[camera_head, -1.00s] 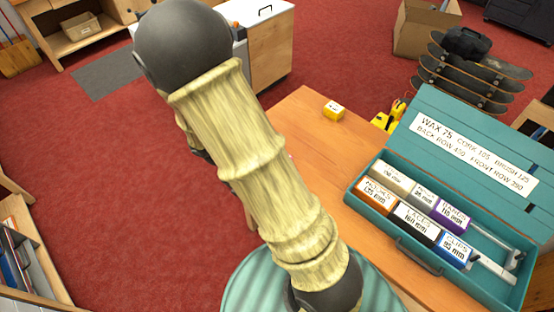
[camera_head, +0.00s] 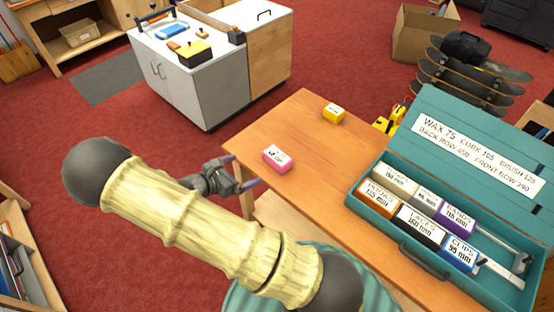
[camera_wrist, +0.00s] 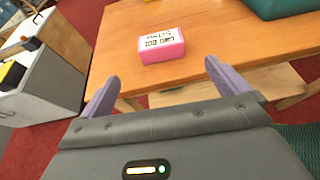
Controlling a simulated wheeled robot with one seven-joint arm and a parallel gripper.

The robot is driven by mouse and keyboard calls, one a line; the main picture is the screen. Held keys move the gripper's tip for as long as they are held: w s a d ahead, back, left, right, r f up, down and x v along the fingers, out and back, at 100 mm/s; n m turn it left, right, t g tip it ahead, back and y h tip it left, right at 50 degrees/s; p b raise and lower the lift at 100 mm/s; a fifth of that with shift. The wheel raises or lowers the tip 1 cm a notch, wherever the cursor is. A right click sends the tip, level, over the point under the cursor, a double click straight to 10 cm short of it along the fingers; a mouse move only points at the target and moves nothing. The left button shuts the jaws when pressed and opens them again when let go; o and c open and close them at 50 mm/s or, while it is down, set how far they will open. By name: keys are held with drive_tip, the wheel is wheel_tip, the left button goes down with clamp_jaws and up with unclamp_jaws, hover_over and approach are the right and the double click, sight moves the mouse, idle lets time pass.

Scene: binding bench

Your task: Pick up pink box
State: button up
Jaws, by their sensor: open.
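The pink box (camera_head: 277,158) lies on the wooden bench (camera_head: 290,125) near its left edge, with a white label on top. In the wrist view the pink box (camera_wrist: 161,45) sits ahead of my gripper, between the lines of the two fingers but beyond their tips. My gripper (camera_head: 243,170) is beside the bench's left edge, open and empty. In the wrist view its two purple fingers (camera_wrist: 160,75) are spread wide apart. Nothing is between the fingers, and they do not touch the box.
A yellow box (camera_head: 333,113) stands farther back on the bench. An open teal case (camera_head: 408,243) with several labelled boxes takes up the right side. A white cabinet (camera_head: 200,92) with tools on top stands behind left. The bench between pink box and case is clear.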

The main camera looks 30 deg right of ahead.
sight(271, 159)
drive_tip(key=p+x, duration=0.2)
drive_tip(key=x, duration=1)
drive_tip(key=shift+s, duration=0.15)
drive_tip(key=shift+d+f+p, duration=0.1)
drive_tip(key=shift+p, duration=0.25)
drive_tip(key=p+x, duration=0.1)
drive_tip(key=x, duration=0.1)
drive_tip(key=p+x, duration=0.1)
drive_tip(key=x, duration=0.2)
drive_tip(key=shift+f, duration=0.35)
drive_tip(key=shift+c, duration=0.4)
drive_tip(key=c, duration=0.7)
